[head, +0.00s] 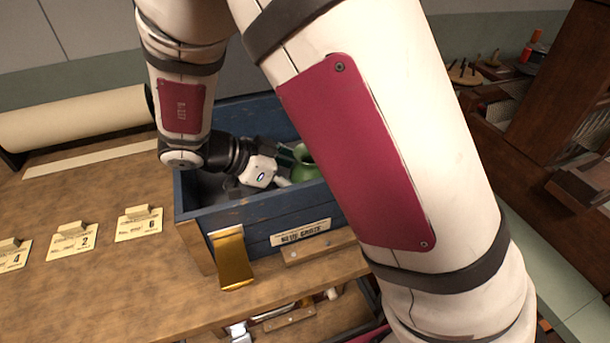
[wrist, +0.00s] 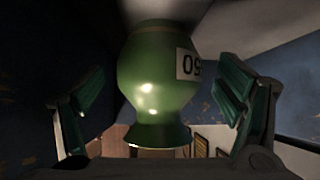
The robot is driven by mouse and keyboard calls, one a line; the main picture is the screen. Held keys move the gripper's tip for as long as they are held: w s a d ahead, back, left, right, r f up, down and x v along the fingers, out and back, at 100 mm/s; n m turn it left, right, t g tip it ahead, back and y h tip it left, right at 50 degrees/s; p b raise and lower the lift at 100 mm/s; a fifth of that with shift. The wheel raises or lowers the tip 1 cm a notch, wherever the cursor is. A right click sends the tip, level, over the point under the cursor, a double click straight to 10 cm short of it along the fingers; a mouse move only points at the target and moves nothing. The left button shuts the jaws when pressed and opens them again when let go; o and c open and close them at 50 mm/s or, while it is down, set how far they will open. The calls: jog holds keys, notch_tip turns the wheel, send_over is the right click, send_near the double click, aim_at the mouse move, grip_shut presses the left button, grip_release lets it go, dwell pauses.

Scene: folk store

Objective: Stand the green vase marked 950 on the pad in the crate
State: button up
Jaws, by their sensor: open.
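The green vase (head: 306,166) is inside the blue crate (head: 258,235), partly hidden by my arm and gripper. In the wrist view, which looks upside down, the vase (wrist: 155,85) has a round body, a flared mouth and a pale label partly showing "50". Its base meets a pale grey surface; I cannot tell if this is the pad. My gripper (head: 287,164) reaches low into the crate. In the wrist view its two green-padded fingers stand apart on either side of the vase, with visible gaps.
The crate's walls close in around my gripper. Numbered cards (head: 139,223) with small blocks lie left of the crate on the wooden counter (head: 120,285). A paper roll (head: 75,118) lies behind them. A dark wooden shelf (head: 545,95) stands at right.

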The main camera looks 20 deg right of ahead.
aim_at(295, 173)
jog(key=p+v, duration=0.1)
jog(key=v, duration=0.5)
dwell(0.3)
jog(key=w+r+t+y, duration=0.3)
jog(key=w+r+t, duration=0.1)
jog(key=w, duration=0.4)
jog(key=w+a+r+n+t+y+p, duration=0.1)
jog(key=w+r+n+t+y, duration=0.15)
jog(key=r, duration=0.35)
jog(key=w+a+r+n+t+y+p, duration=0.1)
jog(key=w+r+n+t+y+p, duration=0.2)
jog(key=r, duration=0.4)
jog(key=s+a+r+n+t+y, duration=0.1)
jog(key=s+a+r+n+y, duration=0.1)
jog(key=s+r+n+y, duration=0.45)
jog(key=s+d+n+g+h+p, duration=0.1)
jog(key=s+d, duration=0.3)
jog(key=s, duration=0.6)
jog(key=s+d+f+n+g+h+p, duration=0.1)
jog(key=s+d+n+g+h+p, duration=0.1)
jog(key=s, duration=0.9)
jog(key=s+d+f+n+g+h+p, duration=0.1)
jog(key=s+d+g, duration=0.3)
jog(key=s, duration=0.6)
jog(key=shift+s+d+n, duration=0.25)
jog(key=shift+d+n, duration=0.35)
jog(key=shift+d, duration=0.4)
